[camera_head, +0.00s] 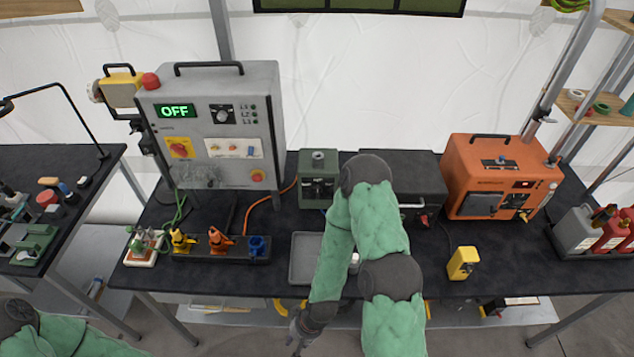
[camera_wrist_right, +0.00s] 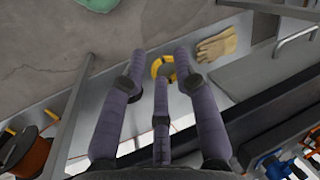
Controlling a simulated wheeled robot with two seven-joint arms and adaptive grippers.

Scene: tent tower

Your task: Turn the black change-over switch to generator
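The knob's exact pointing direction is too small to tell. My right gripper (camera_head: 300,340) hangs below the table's front edge, far from the switch and partly cut by the frame. In the right wrist view its purple-grey fingers (camera_wrist_right: 160,62) are spread with nothing between them. My left arm shows at the bottom left of the head view; its gripper is out of view.
A tray (camera_head: 302,258), an orange generator-like box (camera_head: 490,160) and a yellow device (camera_head: 462,263) are on the black table. A row of coloured plugs (camera_head: 215,245) stands before the cabinet. Gloves (camera_wrist_right: 217,44) and a yellow ring lie on the lower shelf.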

